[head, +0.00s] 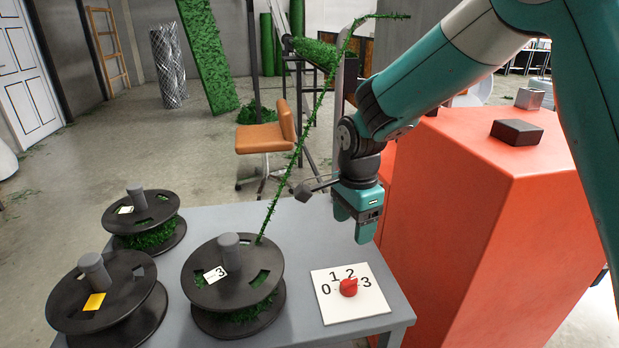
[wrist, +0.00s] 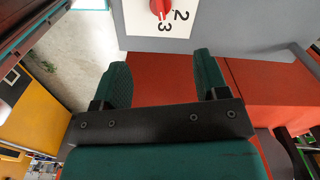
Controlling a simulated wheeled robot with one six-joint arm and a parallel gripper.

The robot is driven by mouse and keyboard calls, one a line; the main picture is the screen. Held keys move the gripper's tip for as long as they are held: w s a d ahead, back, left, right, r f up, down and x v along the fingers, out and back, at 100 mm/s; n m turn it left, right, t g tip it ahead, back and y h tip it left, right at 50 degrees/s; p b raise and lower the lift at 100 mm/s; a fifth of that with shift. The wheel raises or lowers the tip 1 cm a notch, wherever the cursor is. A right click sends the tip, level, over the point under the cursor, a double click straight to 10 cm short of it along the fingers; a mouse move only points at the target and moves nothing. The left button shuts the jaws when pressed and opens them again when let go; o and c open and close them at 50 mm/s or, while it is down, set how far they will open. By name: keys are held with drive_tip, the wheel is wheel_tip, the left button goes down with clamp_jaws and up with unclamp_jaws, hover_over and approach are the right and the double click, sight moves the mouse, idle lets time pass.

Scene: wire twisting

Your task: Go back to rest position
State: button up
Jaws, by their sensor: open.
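My gripper (head: 357,222) is open and empty, pointing down above the right part of the grey table (head: 300,225). In the wrist view my gripper (wrist: 163,80) shows two green fingers spread apart with nothing between them. The white dial plate (head: 372,302) with a red knob (head: 348,288) lies on the table in front of my gripper. The knob (wrist: 158,8) also shows at the top of the wrist view, near the numbers 2 and 3. My gripper is apart from the knob.
Black spools (head: 235,262) of green wire stand on the table's left and middle. A thorny green wire (head: 300,140) rises from the spool marked 3, passing left of my arm. An orange block (head: 480,170) stands close at the right. An orange chair (head: 268,137) is behind.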

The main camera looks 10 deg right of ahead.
drive_tip(key=s+a+r+n+y, duration=0.1)
drive_tip(key=s+r+n, duration=0.3)
drive_tip(key=s+n, duration=0.3)
drive_tip(key=s+a+r+n+y+p, duration=0.1)
drive_tip(key=s+r+n, duration=0.3)
drive_tip(key=s+n, duration=0.3)
drive_tip(key=s+a+r+n+y+p, duration=0.1)
drive_tip(key=s+r+n+y, duration=0.1)
drive_tip(key=s+r+n, duration=0.3)
drive_tip(key=s+n, duration=0.3)
drive_tip(key=s, duration=0.2)
drive_tip(key=shift+s+a, duration=0.25)
drive_tip(key=shift+a, duration=0.05)
